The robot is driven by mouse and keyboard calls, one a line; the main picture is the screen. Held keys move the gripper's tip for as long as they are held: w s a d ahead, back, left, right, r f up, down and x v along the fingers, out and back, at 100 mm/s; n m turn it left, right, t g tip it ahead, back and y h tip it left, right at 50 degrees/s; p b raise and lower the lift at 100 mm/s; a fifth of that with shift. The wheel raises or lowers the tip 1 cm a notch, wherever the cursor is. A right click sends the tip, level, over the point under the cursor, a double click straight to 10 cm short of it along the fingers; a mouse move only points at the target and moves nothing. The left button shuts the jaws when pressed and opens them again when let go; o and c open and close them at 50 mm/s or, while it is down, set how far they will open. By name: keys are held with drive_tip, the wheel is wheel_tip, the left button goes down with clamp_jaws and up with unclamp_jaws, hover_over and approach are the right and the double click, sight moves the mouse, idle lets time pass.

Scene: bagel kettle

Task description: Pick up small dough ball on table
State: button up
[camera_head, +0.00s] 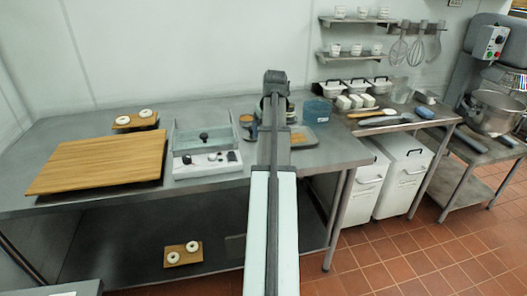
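I cannot make out a separate small dough ball on the table (75,122). Two small round white pieces with dark centres, a left one (122,120) and a right one (145,113), sit on a small wooden board at the back left of the table. They look like rings, but they are too small to be sure. My arm rises up the middle of the view and crosses the table. My gripper cannot be made out; the arm covers the part of the table behind it.
A large wooden board (100,163) fills the table's left. A clear-walled box (201,138) and a white unit (207,163) stand left of my arm. A blue container (317,111) and white blocks (355,101) stand right. Another small board (183,254) lies on the lower shelf.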

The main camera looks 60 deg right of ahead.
drive_tip(key=shift+x, duration=4.75)
drive_tip(key=shift+s+a, duration=0.1)
drive_tip(key=shift+a, duration=0.05)
drive_tip(key=shift+c, duration=0.3)
drive_tip(key=c, duration=1.1)
